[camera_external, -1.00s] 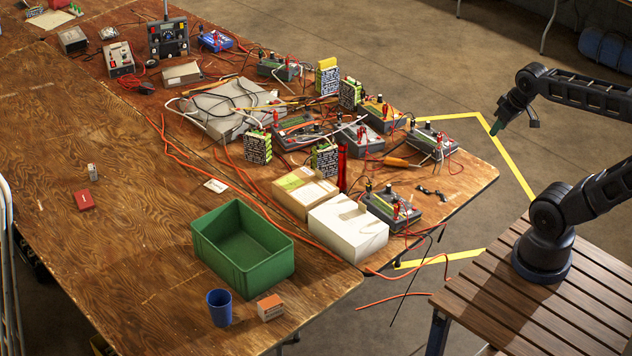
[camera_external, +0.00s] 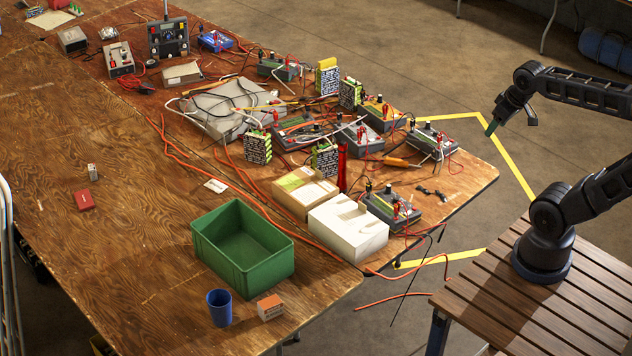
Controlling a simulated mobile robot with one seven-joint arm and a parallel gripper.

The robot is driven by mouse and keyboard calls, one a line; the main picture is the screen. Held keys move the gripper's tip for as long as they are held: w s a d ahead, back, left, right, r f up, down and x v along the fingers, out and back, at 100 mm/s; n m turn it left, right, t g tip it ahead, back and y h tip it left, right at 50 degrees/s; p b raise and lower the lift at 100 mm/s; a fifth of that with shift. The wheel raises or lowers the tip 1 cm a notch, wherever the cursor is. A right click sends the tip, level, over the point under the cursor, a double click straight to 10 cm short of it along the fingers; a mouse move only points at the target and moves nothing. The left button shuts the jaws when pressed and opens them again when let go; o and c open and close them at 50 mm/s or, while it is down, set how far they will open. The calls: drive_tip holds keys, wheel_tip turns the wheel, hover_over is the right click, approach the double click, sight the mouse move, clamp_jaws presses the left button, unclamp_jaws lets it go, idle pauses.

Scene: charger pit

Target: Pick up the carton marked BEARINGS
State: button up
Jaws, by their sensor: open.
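I cannot read the word BEARINGS on any carton, so I cannot tell which one is marked. Several boxes could be it: a tan carton (camera_external: 304,191) with a greenish-yellow label, a white box (camera_external: 348,228) beside it, and a small orange and white box (camera_external: 270,307) at the front edge. My gripper (camera_external: 510,124) is open and empty, in the air right of the table, far from all the boxes.
An empty green crate (camera_external: 243,276) and a blue cup (camera_external: 219,307) stand near the front edge. Meters, terminal blocks and tangled cables crowd the table's right and back. Orange cables (camera_external: 245,190) run past the tan carton. The left of the wooden table (camera_external: 110,265) is mostly clear.

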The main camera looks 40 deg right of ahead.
drive_tip(key=w+a+r+n+g, duration=0.1)
drive_tip(key=w+a+n, duration=0.1)
drive_tip(key=w+a, duration=0.55)
drive_tip(key=w+a+r+n, duration=0.1)
drive_tip(key=w+a+n, duration=0.3)
drive_tip(key=w, duration=0.6)
drive_tip(key=w+a+f+n+g, duration=0.1)
drive_tip(key=w+a+f, duration=0.3)
drive_tip(key=a, duration=0.5)
drive_tip(key=w+a+f+n, duration=0.1)
drive_tip(key=w+a+f, duration=0.1)
drive_tip(key=w+a, duration=0.5)
drive_tip(key=n+g, duration=0.3)
drive_tip(key=n, duration=0.4)
hover_over(270, 301)
drive_tip(key=f, duration=3)
drive_tip(key=shift+a+f, duration=0.1)
drive_tip(key=shift+a, duration=0.2)
drive_tip(key=shift+s+a+f+n, duration=0.15)
drive_tip(key=shift+a+f+n, duration=0.15)
drive_tip(key=shift+f, duration=0.25)
wheel_tip(270, 301, down, 4)
drive_tip(key=shift+d+f, duration=0.35)
drive_tip(key=shift+f, duration=1.3)
drive_tip(key=shift+d+f, duration=0.2)
drive_tip(key=shift+f, duration=1.3)
drive_tip(key=c, duration=1.2)
